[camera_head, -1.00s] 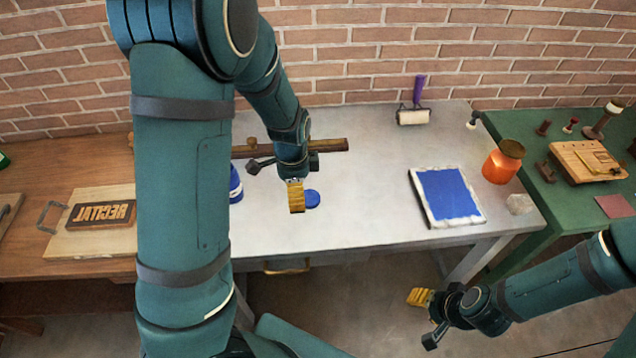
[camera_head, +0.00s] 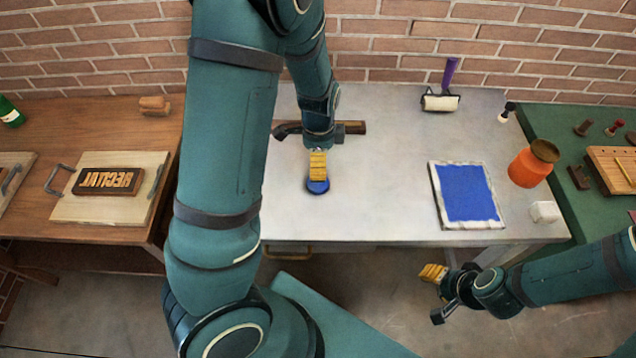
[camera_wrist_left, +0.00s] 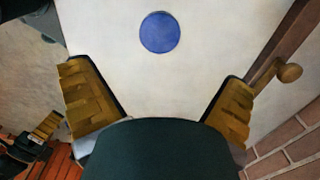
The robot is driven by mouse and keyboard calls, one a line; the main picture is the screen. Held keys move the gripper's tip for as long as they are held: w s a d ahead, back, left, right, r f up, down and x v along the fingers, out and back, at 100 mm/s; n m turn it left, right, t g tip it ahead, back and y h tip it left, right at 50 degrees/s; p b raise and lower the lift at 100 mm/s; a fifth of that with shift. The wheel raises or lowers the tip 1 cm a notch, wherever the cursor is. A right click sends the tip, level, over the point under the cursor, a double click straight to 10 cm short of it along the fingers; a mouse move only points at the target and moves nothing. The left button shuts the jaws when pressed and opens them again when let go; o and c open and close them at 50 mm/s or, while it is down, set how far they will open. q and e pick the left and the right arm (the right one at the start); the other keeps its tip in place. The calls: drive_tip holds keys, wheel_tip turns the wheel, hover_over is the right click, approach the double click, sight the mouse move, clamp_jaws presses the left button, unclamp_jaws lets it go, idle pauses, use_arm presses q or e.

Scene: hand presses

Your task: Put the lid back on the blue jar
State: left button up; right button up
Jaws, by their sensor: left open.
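The round blue lid (camera_head: 318,187) lies flat on the pale table, just in front of and partly behind my left gripper's yellow fingers. My left gripper (camera_head: 318,165) points down close to the lid. In the left wrist view its two fingers (camera_wrist_left: 158,75) are spread wide with nothing between them, and the lid (camera_wrist_left: 159,33) shows whole on the bare tabletop beyond them. The blue jar is not visible now; my left arm covers part of the table's left side. My right gripper (camera_head: 433,273) hangs in front of the table, away from everything; its opening is unclear.
A wooden bar (camera_head: 352,127) lies behind my left gripper. A blue-inked slab (camera_head: 466,192), a roller (camera_head: 440,101), an orange jar (camera_head: 530,166) and a white block (camera_head: 544,212) are to the right. The table between lid and slab is clear.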

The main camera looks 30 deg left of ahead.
use_arm(q)
hover_over(318, 184)
drive_tip(key=f, duration=0.5)
drive_tip(key=shift+w+a+b, duration=0.15)
drive_tip(key=shift+w+b, duration=0.2)
drive_tip(key=shift+b, duration=0.05)
drive_tip(key=shift+f, duration=0.1)
drive_tip(key=shift+f+b, duration=0.55)
drive_tip(key=shift+f, duration=2.1)
drive_tip(key=c, duration=0.8)
